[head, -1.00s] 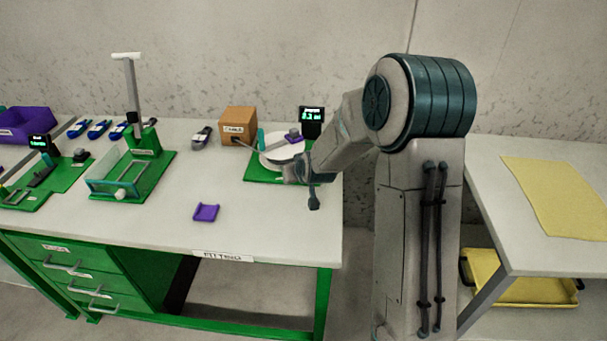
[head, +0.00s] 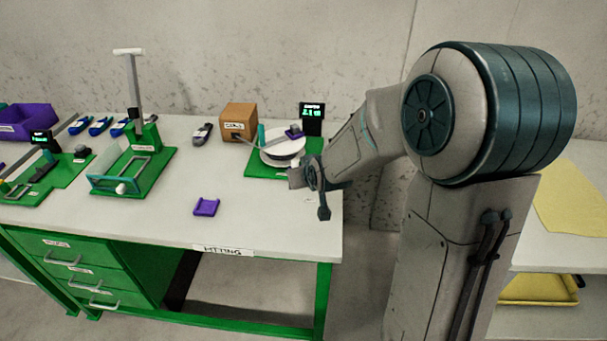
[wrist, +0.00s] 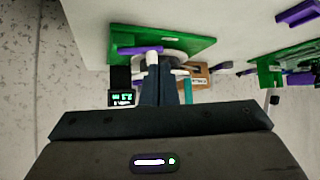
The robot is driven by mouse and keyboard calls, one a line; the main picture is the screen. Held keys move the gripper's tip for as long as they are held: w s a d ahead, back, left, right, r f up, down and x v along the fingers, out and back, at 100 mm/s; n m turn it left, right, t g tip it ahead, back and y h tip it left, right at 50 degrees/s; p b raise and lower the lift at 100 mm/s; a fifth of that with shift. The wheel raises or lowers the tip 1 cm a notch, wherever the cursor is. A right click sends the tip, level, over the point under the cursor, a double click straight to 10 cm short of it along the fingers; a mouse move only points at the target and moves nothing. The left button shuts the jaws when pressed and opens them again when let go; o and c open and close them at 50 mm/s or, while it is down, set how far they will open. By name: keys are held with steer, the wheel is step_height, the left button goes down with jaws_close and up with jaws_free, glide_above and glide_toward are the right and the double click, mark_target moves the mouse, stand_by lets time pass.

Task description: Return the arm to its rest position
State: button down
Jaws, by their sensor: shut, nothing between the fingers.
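My gripper is shut and empty; its dark fingers (wrist: 167,90) show together in the middle of the wrist view. In the head view my arm reaches in from the right, and its wrist end hangs over the bench's right edge, in front of the spool station. The bench (head: 270,215) is pale with a green frame. The station has a white spool (head: 283,153) on a green plate (head: 258,168), with a small lit display (head: 312,119) behind it. In the wrist view the plate (wrist: 200,42) appears beyond the fingers. My wrist partly hides the plate's right side.
A cardboard box (head: 238,118) stands beside the spool. A purple tray-like piece (head: 206,207) lies on the open bench front. A green fixture with a tall post (head: 133,85) stands left. A second table with a yellow mat (head: 575,205) is behind my arm at right.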

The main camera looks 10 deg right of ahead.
steer(key=s+d+r+g+p, duration=0.1)
steer(key=s+r+g, duration=0.1)
steer(key=s, duration=0.6)
steer(key=s+d+r+m+g+h+p, duration=0.1)
steer(key=s+d+r+g+p, duration=0.1)
steer(key=s+r, duration=0.3)
steer(key=s+d+r+m+g+p, duration=0.1)
steer(key=s+r, duration=0.3)
steer(key=s, duration=0.9)
steer(key=shift+s+d+r+g+h, duration=0.2)
steer(key=shift+d+g+h, duration=0.15)
steer(key=shift+g, duration=0.45)
